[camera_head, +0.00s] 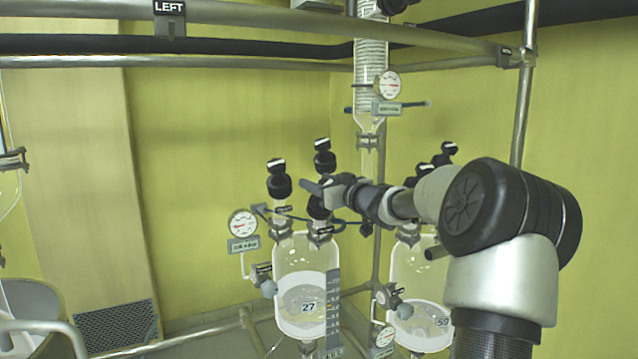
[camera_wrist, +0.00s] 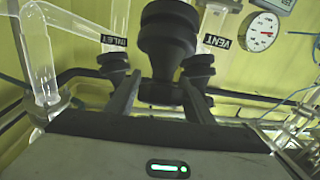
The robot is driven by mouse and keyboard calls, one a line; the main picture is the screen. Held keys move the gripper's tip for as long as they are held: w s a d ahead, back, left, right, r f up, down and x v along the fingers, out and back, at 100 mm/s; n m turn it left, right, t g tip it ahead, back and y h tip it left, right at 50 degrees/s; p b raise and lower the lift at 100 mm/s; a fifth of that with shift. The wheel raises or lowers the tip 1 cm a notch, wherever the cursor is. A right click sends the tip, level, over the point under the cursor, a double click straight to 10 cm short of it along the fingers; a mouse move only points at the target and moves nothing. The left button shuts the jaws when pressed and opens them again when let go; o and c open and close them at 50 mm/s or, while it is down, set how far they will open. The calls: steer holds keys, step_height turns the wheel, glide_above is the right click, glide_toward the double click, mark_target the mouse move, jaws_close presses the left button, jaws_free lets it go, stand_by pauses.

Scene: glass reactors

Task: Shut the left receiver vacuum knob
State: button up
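The left receiver (camera_head: 300,262) is a glass vessel marked 27 with several black knobs on top. In the wrist view a large black knob (camera_wrist: 168,40) stands in the middle, with its lower collar between my finger ends; I cannot read a label on it. Smaller black knobs stand beside the INLET label (camera_wrist: 113,64) and VENT label (camera_wrist: 199,68). My gripper (camera_head: 312,187) is over the receiver's top, close to its knobs. In the wrist view its fingers (camera_wrist: 160,88) are spread with a gap between them. I cannot tell whether they touch the knob.
The right receiver (camera_head: 422,270), marked 59, stands close by behind my arm. A gauge (camera_head: 243,223) sits left of the left receiver. Metal rails (camera_head: 250,62) cross above, and a glass coil column (camera_head: 371,65) rises behind. Thin tubes run around the knobs.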

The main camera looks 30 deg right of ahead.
steer(key=c, duration=0.7)
steer(key=shift+f+m+h+b, duration=0.1)
steer(key=shift+m+h+b, duration=0.25)
steer(key=shift+b, duration=0.35)
steer(key=shift+d+f+m+h+b, duration=0.15)
steer(key=shift+m+h+b, duration=0.6)
steer(key=shift+b, duration=0.4)
steer(key=m+h+b, duration=0.1)
steer(key=b, duration=0.2)
steer(key=m+h+b, duration=0.2)
steer(key=b, duration=0.1)
steer(key=shift+d+f, duration=0.1)
steer(key=shift+d, duration=0.2)
steer(key=m+h+b, duration=0.1)
steer(key=b, duration=0.2)
steer(key=m+g+h+b, duration=0.1)
steer(key=b, duration=0.2)
steer(key=shift+d+m, duration=0.25)
steer(key=shift+m, duration=0.05)
steer(key=shift+s+d+r+m+g+h+b, duration=0.25)
steer(key=shift+r+m+h+b, duration=0.2)
steer(key=shift+b, duration=0.55)
steer(key=shift+w, duration=0.1)
steer(key=o, duration=1)
steer(key=shift+f, duration=0.1)
